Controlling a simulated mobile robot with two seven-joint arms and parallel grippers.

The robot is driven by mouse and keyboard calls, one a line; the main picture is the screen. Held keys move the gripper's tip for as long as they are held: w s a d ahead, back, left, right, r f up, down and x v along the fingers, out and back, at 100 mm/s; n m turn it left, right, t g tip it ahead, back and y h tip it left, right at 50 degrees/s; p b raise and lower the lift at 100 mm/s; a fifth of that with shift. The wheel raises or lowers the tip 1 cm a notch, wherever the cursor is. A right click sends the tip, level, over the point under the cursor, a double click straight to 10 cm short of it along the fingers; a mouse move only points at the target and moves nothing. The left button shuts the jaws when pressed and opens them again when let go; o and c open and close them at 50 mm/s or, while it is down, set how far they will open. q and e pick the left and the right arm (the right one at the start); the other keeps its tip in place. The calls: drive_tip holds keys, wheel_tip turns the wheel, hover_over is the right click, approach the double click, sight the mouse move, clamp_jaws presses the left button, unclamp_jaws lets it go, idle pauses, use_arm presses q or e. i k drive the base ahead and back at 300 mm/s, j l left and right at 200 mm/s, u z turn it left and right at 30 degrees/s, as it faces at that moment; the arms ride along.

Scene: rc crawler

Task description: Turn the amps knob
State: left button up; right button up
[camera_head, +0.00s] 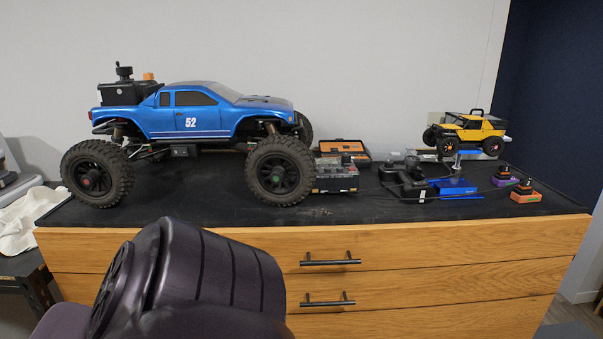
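A small dark box with knobs on top, perhaps the charger with the amps knob (337,175), stands on the black mat just right of the blue truck's front wheel. The wheel hides part of its left side. The amps knob itself is too small to tell apart. A large dark purple link of my own arm fills the lower left, in front of the drawers. Neither my left nor my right gripper shows in the head view.
A big blue truck (190,115) stands on the black mat (215,210) at left. An orange case (345,147), blue tool (453,187), orange-based joystick (525,192) and yellow crawler (468,133) lie right. Wooden drawers (440,245) have protruding handles. A white cloth (25,218) lies at far left.

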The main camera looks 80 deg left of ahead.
sight(345, 157)
drive_tip(key=u, duration=2.25)
